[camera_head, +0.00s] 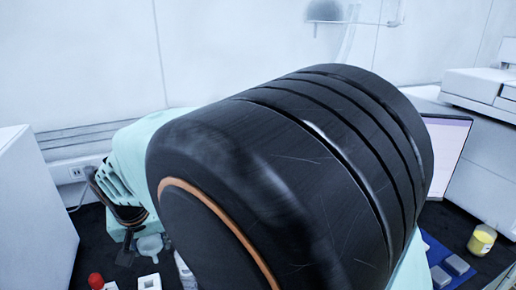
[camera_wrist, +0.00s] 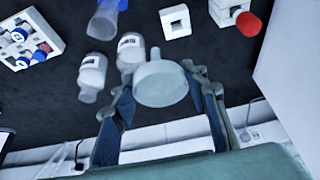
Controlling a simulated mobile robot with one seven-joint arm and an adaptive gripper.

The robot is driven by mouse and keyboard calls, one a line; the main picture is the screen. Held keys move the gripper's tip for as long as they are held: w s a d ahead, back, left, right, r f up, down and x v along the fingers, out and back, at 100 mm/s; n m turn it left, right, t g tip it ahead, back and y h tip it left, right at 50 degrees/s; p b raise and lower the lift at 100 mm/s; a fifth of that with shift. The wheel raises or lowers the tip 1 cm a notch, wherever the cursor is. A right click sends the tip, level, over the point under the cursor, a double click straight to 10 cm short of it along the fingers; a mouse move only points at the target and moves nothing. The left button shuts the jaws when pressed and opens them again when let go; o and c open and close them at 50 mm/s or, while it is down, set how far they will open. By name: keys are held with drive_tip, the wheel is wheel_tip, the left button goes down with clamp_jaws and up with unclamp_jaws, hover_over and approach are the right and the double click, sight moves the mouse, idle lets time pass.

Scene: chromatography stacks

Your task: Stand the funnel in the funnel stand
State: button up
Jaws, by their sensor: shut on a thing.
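The funnel (camera_wrist: 162,84) is pale, with a wide round cup and a short stem. In the wrist view it sits between the two dark fingers of my gripper (camera_wrist: 166,78), which is shut on it, and its stem points to the top of the picture. In the head view the funnel (camera_head: 149,245) shows at lower left beside my gripper (camera_head: 136,247). A white square block with a hole (camera_wrist: 175,21), likely the funnel stand, stands apart from the funnel in the wrist view. It also shows at the bottom of the head view (camera_head: 149,283).
Two white labelled bottles (camera_wrist: 92,76) (camera_wrist: 130,50) stand close to the funnel. A clear flask (camera_wrist: 103,20), a white rack with vials (camera_wrist: 25,40) and a red-capped item (camera_wrist: 248,24) are around. A yellow jar (camera_head: 481,241) is at right. My arm covers the middle of the head view.

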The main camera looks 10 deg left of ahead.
hover_over(149, 280)
drive_tip(key=s, duration=0.1)
wheel_tip(149, 280, down, 10)
drive_tip(key=shift+s+d+f+b, duration=0.1)
drive_tip(key=shift+d+f+b, duration=0.05)
drive_tip(key=shift+f+b, duration=0.65)
drive_tip(key=shift+d+f+b, duration=0.1)
drive_tip(key=shift+f+b, duration=0.4)
drive_tip(key=shift+f, duration=0.55)
drive_tip(key=shift+b, duration=0.4)
drive_tip(key=shift+f, duration=0.15)
drive_tip(key=shift+f+b, duration=1)
drive_tip(key=shift+f, duration=0.2)
drive_tip(key=shift+f, duration=0.15)
drive_tip(key=shift+f+b, duration=0.5)
drive_tip(key=shift+b, duration=0.1)
